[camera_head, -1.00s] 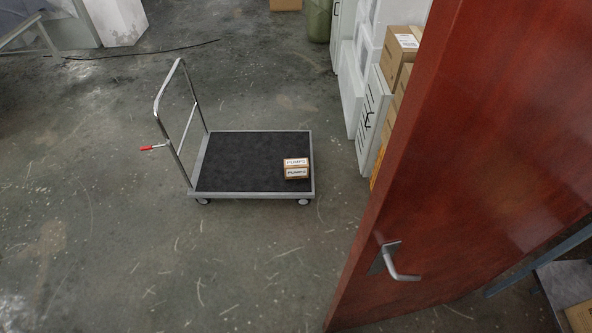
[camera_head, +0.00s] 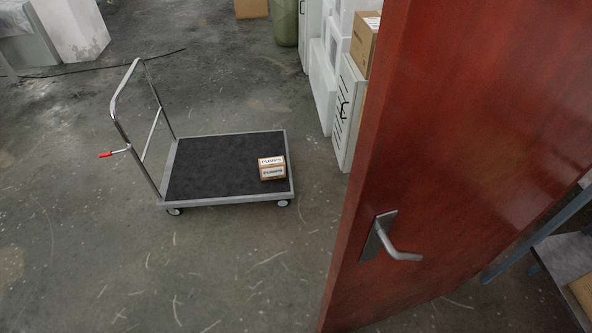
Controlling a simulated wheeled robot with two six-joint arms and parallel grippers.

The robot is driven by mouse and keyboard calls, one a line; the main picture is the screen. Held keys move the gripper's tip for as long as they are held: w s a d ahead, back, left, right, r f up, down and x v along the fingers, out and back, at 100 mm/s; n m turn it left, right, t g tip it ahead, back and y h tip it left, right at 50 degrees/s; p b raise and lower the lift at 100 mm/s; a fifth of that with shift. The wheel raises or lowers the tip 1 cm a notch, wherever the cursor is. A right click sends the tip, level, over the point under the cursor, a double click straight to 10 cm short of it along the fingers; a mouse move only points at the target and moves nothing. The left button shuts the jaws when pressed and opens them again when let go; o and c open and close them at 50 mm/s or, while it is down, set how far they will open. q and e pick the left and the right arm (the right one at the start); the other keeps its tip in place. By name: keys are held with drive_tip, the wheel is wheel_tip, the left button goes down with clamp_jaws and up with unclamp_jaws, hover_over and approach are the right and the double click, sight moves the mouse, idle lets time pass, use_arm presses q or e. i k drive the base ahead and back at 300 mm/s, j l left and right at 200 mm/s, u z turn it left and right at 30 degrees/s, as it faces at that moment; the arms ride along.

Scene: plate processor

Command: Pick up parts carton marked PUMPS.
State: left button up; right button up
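The parts carton marked PUMPS (camera_head: 272,174) is a small brown box with white labels on its top and front. It sits upright on the right front part of a flat platform cart (camera_head: 215,199) with a dark deck and a grey metal rim. Nothing covers the carton. Neither of my grippers shows in the head view.
A red-brown door (camera_head: 470,110) with a metal lever handle (camera_head: 397,250) stands close on the right. White panels (camera_head: 347,115) and a cardboard box (camera_head: 364,44) stand behind it. The cart's push handle (camera_head: 113,110) rises at its left. Floor (camera_head: 90,260) in front and left is clear.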

sight(271, 168)
drive_tip(key=z, duration=1.25)
drive_tip(key=j+z, duration=0.1)
drive_tip(key=j, duration=0.3)
drive_tip(key=i+j+z, duration=0.1)
drive_tip(key=j, duration=0.35)
drive_tip(key=i+j, duration=0.1)
drive_tip(key=j, duration=1.2)
drive_tip(key=i+j, duration=0.15)
drive_tip(key=j, duration=0.55)
drive_tip(key=i+j, duration=0.1)
drive_tip(key=j, duration=0.55)
